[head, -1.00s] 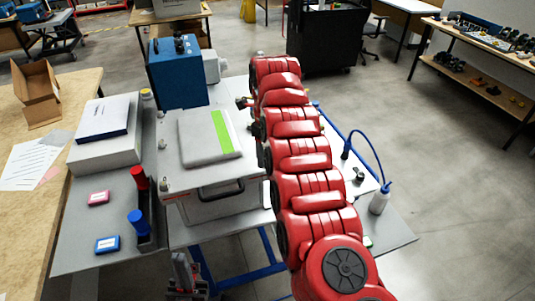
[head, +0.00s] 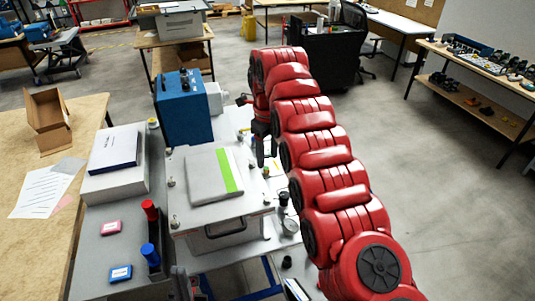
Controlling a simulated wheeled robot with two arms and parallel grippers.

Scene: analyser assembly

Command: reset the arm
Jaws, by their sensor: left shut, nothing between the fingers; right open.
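My red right arm (head: 320,150) stretches from the lower right up across the table. Its gripper (head: 261,160) hangs down beyond the grey box, open with nothing seen between the fingers. It is to the right of the blue device (head: 184,108). My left gripper (head: 187,284) shows only partly at the bottom edge, shut and empty, in front of the grey box (head: 215,232). That box bears a flat grey slab (head: 205,178) with a green stripe.
A wooden table (head: 80,125) holds a cardboard box (head: 47,112).

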